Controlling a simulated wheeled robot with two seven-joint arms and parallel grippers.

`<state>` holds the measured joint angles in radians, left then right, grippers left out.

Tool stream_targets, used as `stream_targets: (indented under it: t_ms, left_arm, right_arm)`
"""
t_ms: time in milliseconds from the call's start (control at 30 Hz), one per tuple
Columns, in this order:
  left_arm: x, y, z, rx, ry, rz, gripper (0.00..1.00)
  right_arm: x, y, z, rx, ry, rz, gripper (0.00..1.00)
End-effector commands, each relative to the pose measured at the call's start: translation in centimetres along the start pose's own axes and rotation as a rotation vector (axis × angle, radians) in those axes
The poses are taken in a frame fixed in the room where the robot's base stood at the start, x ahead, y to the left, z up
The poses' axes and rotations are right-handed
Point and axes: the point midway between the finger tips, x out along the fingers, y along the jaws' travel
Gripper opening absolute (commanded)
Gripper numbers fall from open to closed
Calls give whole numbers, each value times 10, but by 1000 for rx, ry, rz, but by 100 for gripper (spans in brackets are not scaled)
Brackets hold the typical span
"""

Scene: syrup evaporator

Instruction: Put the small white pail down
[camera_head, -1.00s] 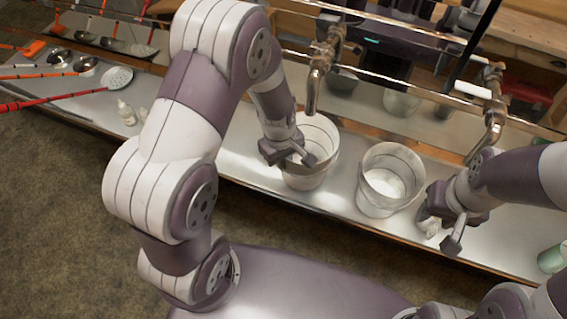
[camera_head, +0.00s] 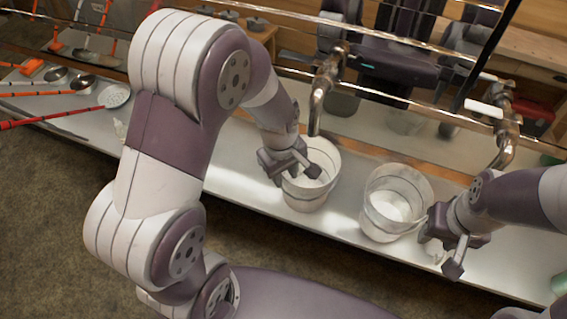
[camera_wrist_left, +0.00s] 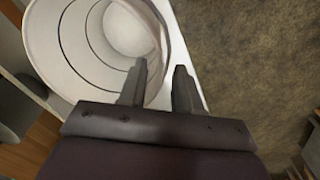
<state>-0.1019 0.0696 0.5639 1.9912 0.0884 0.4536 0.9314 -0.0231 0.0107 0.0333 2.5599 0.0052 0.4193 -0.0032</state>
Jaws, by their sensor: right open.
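A white pail (camera_head: 304,191) stands upright on the metal shelf in the head view. My left gripper (camera_head: 305,172) is at its near-left rim. In the left wrist view, the same pail (camera_wrist_left: 75,50) fills the upper left, and my left gripper (camera_wrist_left: 160,75) has its fingers apart, one over the pail's opening and the other outside its rim. A second, similar white pail (camera_head: 385,222) stands to the right. My right gripper (camera_head: 447,252) is open just right of that second pail. I cannot tell whether it touches it.
The long metal shelf (camera_head: 235,170) carries both pails. Metal taps (camera_head: 318,100) hang behind and above them. A green container (camera_head: 558,285) stands at the right edge.

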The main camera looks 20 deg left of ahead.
Motion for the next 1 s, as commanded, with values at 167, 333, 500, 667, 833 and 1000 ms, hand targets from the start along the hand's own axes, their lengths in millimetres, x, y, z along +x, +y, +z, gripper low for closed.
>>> stream_targets:
  t_ms: [167, 333, 500, 667, 833, 1000]
  left_arm:
    - [-41, 0, 0, -1, 2, 2, 33]
    - [-59, -6, 1, 66, 5, 0, 33]
    - [-62, -48, 9, 582, 46, -3, 33]
    - [-60, -72, 17, 904, 71, -11, 33]
    - [-60, -74, 18, 936, 73, -12, 33]
    - [-60, -73, 18, 934, 72, -12, 33]
  right_arm:
    - [0, 0, 0, 0, 0, 0, 43]
    - [1, 0, 0, 0, 0, 0, 43]
    - [0, 0, 0, 0, 0, 0, 43]
    - [0, 0, 0, 0, 0, 0, 43]
    - [0, 0, 0, 0, 0, 0, 43]
    - [0, 0, 0, 0, 0, 0, 43]
